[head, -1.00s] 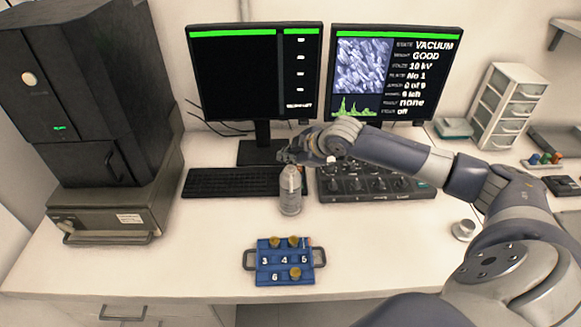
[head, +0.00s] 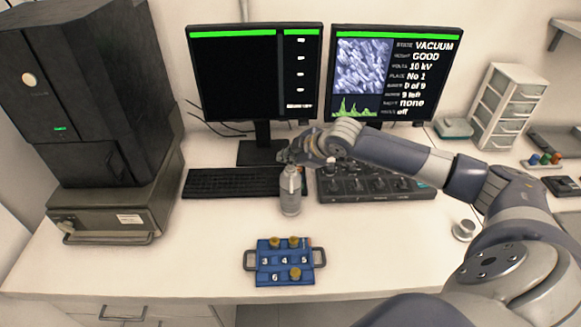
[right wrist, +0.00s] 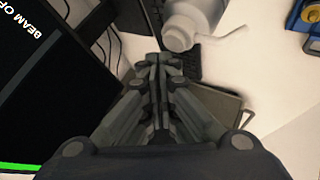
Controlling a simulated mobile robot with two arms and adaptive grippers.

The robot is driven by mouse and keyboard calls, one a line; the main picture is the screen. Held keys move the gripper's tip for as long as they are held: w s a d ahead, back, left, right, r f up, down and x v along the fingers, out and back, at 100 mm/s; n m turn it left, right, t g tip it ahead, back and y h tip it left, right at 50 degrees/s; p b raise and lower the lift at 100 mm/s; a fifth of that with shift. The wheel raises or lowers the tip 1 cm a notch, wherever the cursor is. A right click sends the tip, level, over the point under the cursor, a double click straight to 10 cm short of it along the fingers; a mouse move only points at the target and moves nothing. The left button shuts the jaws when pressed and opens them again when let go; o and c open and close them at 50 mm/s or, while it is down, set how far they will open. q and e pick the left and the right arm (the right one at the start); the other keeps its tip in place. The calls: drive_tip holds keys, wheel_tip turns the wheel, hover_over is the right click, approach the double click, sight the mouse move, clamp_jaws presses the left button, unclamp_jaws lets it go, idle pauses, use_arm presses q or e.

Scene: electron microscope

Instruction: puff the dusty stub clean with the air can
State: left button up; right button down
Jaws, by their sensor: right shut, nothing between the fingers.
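The air can (head: 291,193) is a grey bottle standing upright on the desk in front of the keyboard. In the right wrist view its cap and thin nozzle (right wrist: 180,38) show just beyond my fingertips. My right gripper (head: 287,157) is shut and empty, just above and behind the can's top; I cannot tell whether it touches the can. It also shows shut in the right wrist view (right wrist: 160,60). A blue numbered stub tray (head: 263,277) with side handles holds several gold-topped stubs (head: 295,273). Which stub is dusty is too small to tell. My left gripper is out of view.
The keyboard (head: 230,183) and a knobbed control panel (head: 380,188) lie behind the can, under two monitors (head: 254,75). The black microscope (head: 85,100) stands at left. A small round dish (head: 464,230) sits at right. The desk between can and tray is clear.

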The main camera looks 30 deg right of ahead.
sight(289, 169)
drive_tip(key=shift+f, duration=0.35)
drive_tip(key=shift+f, duration=0.45)
idle(0.7)
drive_tip(key=shift+r, duration=0.1)
drive_tip(key=shift+r+p, duration=0.75)
drive_tip(key=shift+p, duration=0.4)
wheel_tip(289, 169, up, 5)
drive_tip(key=p, duration=0.5)
drive_tip(key=shift+r, duration=0.1)
